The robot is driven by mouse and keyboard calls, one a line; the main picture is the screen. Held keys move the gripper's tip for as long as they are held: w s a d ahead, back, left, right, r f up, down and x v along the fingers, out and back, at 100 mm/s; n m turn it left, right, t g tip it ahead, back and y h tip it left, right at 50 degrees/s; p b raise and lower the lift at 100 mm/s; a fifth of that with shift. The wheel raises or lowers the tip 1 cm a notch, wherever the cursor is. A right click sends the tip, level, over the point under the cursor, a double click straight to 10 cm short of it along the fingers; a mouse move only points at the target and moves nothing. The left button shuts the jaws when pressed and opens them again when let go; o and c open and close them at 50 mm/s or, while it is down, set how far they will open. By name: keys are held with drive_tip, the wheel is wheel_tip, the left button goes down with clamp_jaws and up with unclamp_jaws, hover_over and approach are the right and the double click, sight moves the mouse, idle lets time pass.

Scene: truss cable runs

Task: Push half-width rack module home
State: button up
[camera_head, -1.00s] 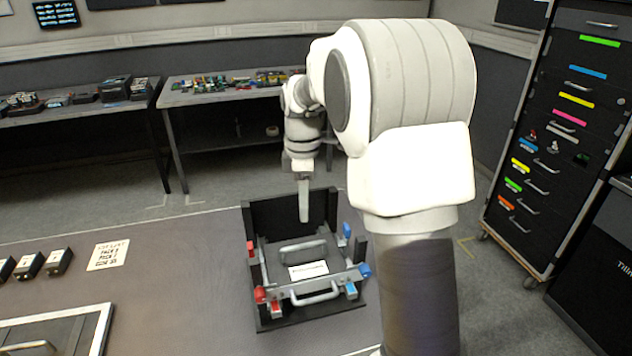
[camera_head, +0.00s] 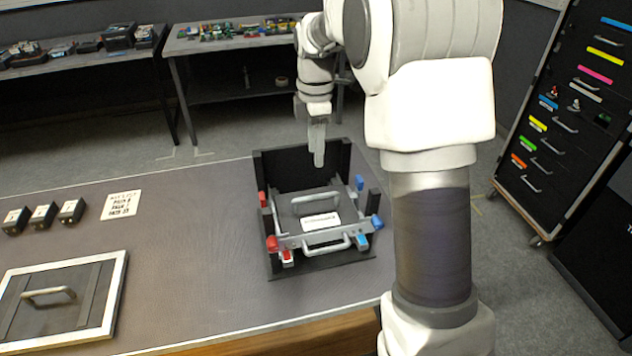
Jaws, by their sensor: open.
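The rack module (camera_head: 302,220) is a grey tray-like unit with a white label (camera_head: 320,221), a raised handle in the middle and a front handle (camera_head: 325,245). It sits inside a black open-topped rack frame (camera_head: 284,166) on the table. Red latches (camera_head: 272,243) are on its left side and blue latches (camera_head: 377,222) on its right. My gripper (camera_head: 318,162) hangs pointing down over the rear part of the rack frame, above the module and seemingly apart from it. The fingers overlap in this view, and nothing shows between them.
A framed panel with a handle (camera_head: 62,297) lies at the table's left front. Several small black blocks (camera_head: 43,214) and a printed card (camera_head: 121,205) lie behind it. The table (camera_head: 200,245) is clear between these and the rack. A drawer cabinet (camera_head: 560,130) stands at right.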

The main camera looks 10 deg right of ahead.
sight(316, 195)
wheel_tip(316, 195, down, 15)
drive_tip(key=shift+r+b, duration=0.1)
drive_tip(key=shift+b, duration=0.3)
clamp_jaws()
idle(1.3)
unclamp_jaws()
